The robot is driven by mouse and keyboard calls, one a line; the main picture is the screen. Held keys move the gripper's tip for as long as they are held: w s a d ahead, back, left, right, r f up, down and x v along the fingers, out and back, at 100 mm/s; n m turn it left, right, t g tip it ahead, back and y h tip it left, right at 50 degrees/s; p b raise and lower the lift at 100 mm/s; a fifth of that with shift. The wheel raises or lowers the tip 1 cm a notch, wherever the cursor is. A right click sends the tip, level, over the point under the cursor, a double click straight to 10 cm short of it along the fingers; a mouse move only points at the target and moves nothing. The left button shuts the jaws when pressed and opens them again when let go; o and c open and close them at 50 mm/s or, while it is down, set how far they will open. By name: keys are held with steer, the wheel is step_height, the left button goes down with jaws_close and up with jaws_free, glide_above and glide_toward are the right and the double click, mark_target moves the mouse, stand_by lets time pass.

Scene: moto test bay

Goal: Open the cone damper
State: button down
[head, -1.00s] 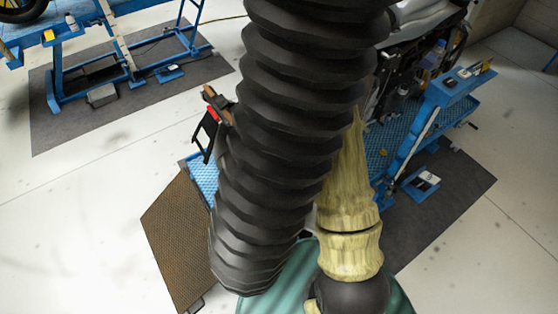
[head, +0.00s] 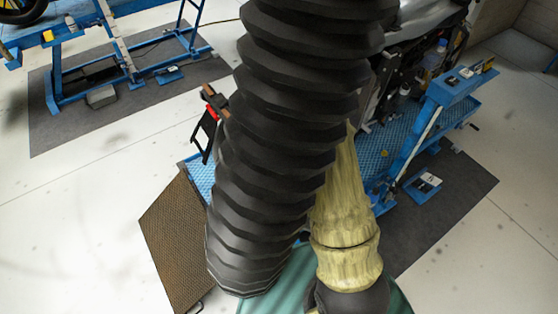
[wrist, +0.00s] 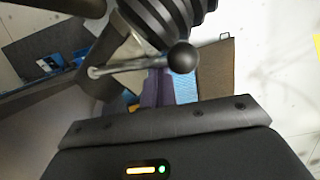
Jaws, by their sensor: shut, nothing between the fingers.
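The cone damper shows in the wrist view as a thin metal lever (wrist: 130,67) with a round black knob (wrist: 183,57), against a grey metal collar (wrist: 121,46) under a black ribbed hose (wrist: 165,20). The lever lies nearly level, with its knob to the right. My gripper (wrist: 168,122) fills the bottom of the wrist view, below the lever and apart from it in the picture. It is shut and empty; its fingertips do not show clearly. In the head view the ribbed hose (head: 290,130) hides the collar, the lever and my gripper.
A blue motorcycle lift (head: 440,110) with a dark motorcycle stands behind the hose. A brown ramp (head: 178,240) lies at its front, also visible in the wrist view (wrist: 215,75). Another blue lift (head: 120,60) stands at the upper left. The pale floor at left is clear.

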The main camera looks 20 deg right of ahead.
mark_target(267, 188)
steer(key=s+n, duration=0.1)
steer(key=n, duration=0.1)
steer(key=s+n+b, duration=0.1)
steer(key=shift+s+d+n+h, duration=0.2)
steer(key=shift+s+n+h, duration=0.1)
steer(key=shift+n+h, duration=0.1)
steer(key=shift+s+d+n+t+h+b, duration=0.25)
steer(key=shift+s+n, duration=0.3)
steer(key=shift+n, duration=0.3)
steer(key=shift+s+d+n+t+h+b, duration=0.1)
steer(key=shift+s+d+n+t, duration=0.3)
steer(key=shift+n, duration=0.45)
steer(key=shift+s+a, duration=0.1)
steer(key=shift+a, duration=0.1)
steer(key=shift+w+a+f, duration=0.2)
steer(key=shift+w+a+f+b, duration=0.2)
steer(key=shift+w+a+f, duration=0.2)
steer(key=shift+w+a, duration=0.15)
steer(key=shift+w+a+f+b, duration=0.2)
steer(key=shift+w+a+f, duration=0.2)
steer(key=shift+a, duration=0.25)
steer(key=b+v, duration=0.1)
steer(key=v, duration=0.9)
steer(key=shift+w+r, duration=0.2)
